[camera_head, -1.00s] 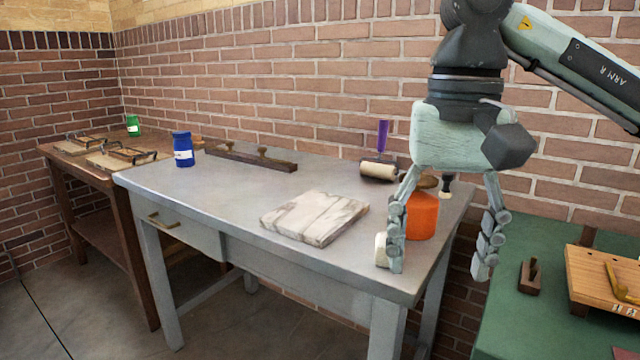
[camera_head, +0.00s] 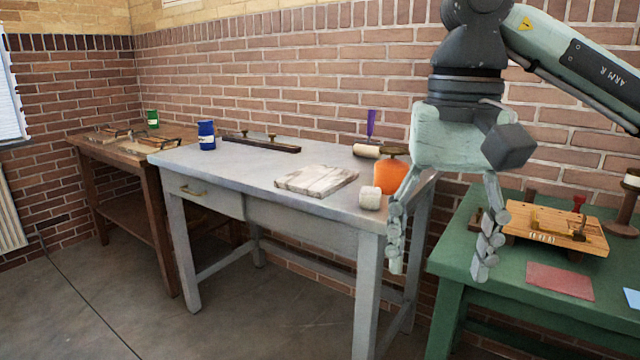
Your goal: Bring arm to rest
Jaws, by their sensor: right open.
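My right gripper (camera_head: 439,262) hangs from the right arm in the right half of the head view. Its fingers point down and stand wide apart, with nothing between them. It appears in front of the grey table's right end and the gap beside the green table. It looks apart from both. My left gripper is not in view.
The grey table (camera_head: 233,163) bears a pale slab (camera_head: 316,180), an orange container (camera_head: 388,176), a roller (camera_head: 367,151), a white cylinder (camera_head: 370,198) and a blue jar (camera_head: 206,136). The green table (camera_head: 470,240) bears a wooden press (camera_head: 556,230). Open floor (camera_head: 90,300) lies front left.

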